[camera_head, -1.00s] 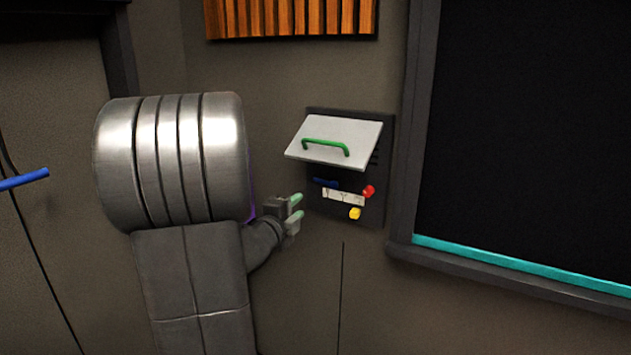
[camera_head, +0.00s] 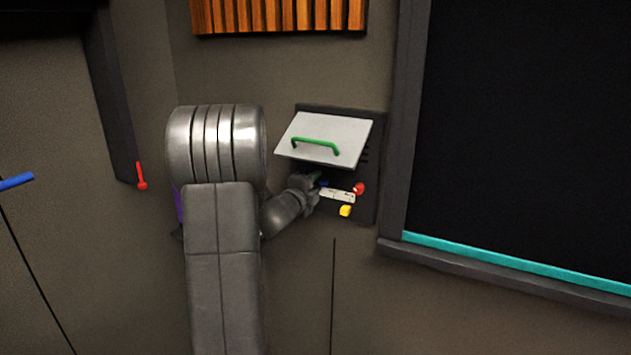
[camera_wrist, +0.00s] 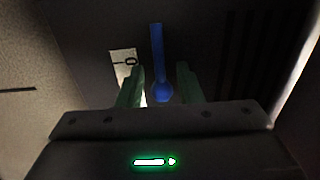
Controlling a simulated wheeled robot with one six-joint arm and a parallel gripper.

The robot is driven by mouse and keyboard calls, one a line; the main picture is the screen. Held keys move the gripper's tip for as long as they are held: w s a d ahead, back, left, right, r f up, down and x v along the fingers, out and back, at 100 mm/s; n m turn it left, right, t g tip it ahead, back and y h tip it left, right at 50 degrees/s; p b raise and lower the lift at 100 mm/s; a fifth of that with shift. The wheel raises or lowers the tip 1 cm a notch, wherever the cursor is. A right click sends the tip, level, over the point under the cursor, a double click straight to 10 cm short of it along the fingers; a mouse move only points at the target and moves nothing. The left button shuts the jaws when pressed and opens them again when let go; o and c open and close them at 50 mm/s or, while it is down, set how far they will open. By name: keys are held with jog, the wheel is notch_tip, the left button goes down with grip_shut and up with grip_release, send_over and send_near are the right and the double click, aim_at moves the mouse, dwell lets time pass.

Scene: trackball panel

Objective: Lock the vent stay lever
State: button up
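A blue lever (camera_wrist: 157,55) with a rounded base stands out in the wrist view, against the dark recess of the wall panel. My gripper (camera_wrist: 160,69) has its two green fingers apart, one on each side of the lever's lower part; contact does not show. In the head view my gripper (camera_head: 317,183) is at the left of the panel (camera_head: 367,192), below the raised grey flap (camera_head: 322,137) with its green handle, and hides most of the blue lever (camera_head: 324,183). A white marked plate (camera_head: 338,194) sits beside the lever.
A red knob (camera_head: 359,188) and a yellow knob (camera_head: 345,211) are close to the right of my gripper. The flap hangs out just above. A dark framed screen (camera_head: 520,120) is farther right. A red lever (camera_head: 141,176) and blue bar (camera_head: 15,182) are at left.

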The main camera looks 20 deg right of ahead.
jog(key=shift+w+d, duration=0.2)
grip_shut()
jog(key=shift+f+b, duration=0.15)
jog(key=shift+b, duration=0.15)
notch_tip(320, 180, down, 5)
jog(key=w+a+m+b, duration=0.2)
jog(key=w+m+b, duration=0.1)
jog(key=m+b, duration=1.3)
jog(key=shift+a+b, duration=0.35)
jog(key=shift+b, duration=2)
